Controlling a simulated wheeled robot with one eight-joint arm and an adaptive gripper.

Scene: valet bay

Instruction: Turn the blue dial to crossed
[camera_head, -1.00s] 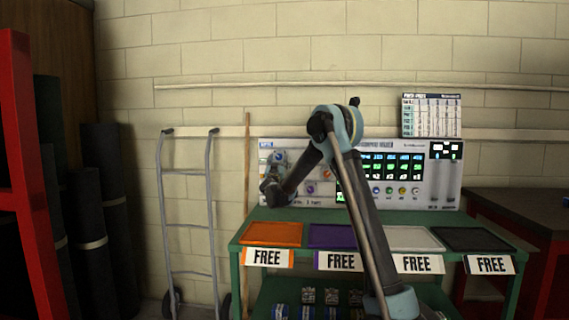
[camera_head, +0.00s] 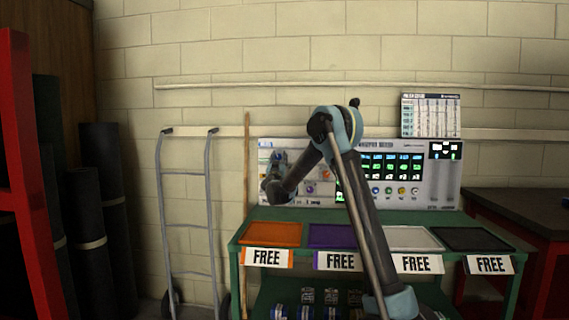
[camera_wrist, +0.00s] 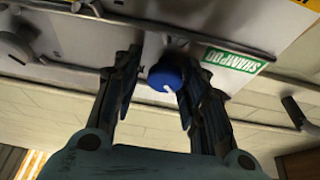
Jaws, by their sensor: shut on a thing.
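The blue dial (camera_wrist: 165,75) shows in the wrist view as a round blue knob with a white pointer mark, on a pale panel beside a green "SHAMPOO" label (camera_wrist: 236,60). The dark fingers of my gripper (camera_wrist: 160,80) stand on either side of it, shut on it. The right finger overlaps the dial's edge. In the head view my gripper (camera_head: 279,160) is at the left part of the white control panel (camera_head: 400,146). My wrist covers that area, so the dial's setting cannot be read there.
A green bench (camera_head: 238,246) below the panel bears orange (camera_head: 271,234), purple (camera_head: 333,236), pale and black trays with "FREE" signs. A grey hand truck (camera_head: 212,175) stands to the left. A grey rail (camera_wrist: 200,42) runs near the fingers.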

